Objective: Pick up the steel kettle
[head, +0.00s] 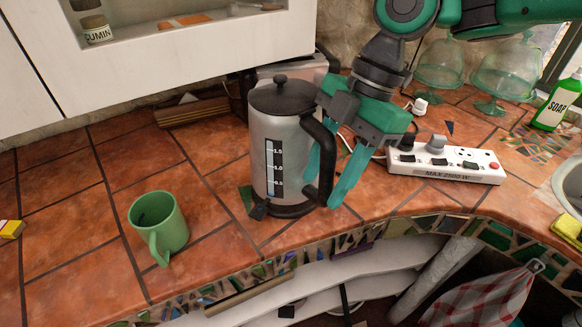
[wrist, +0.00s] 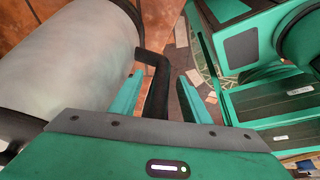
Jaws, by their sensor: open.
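The steel kettle (head: 281,150) stands upright on the tiled counter, with a black lid, a water-level scale on its side and a black handle (head: 321,160) on its right. My gripper (head: 328,196) is at the handle, pointing down, with its green fingers apart. In the wrist view, the black handle (wrist: 155,82) shows between the two fingers of my gripper (wrist: 162,98), with a gap on each side. The kettle's grey body (wrist: 70,62) fills the left of that view.
A green mug (head: 158,228) stands left of the kettle. A white power strip (head: 445,163) with plugs lies to the right. Glass domes (head: 508,70) and a soap bottle (head: 562,102) stand at the back right. A white cabinet (head: 190,62) overhangs the counter's back left.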

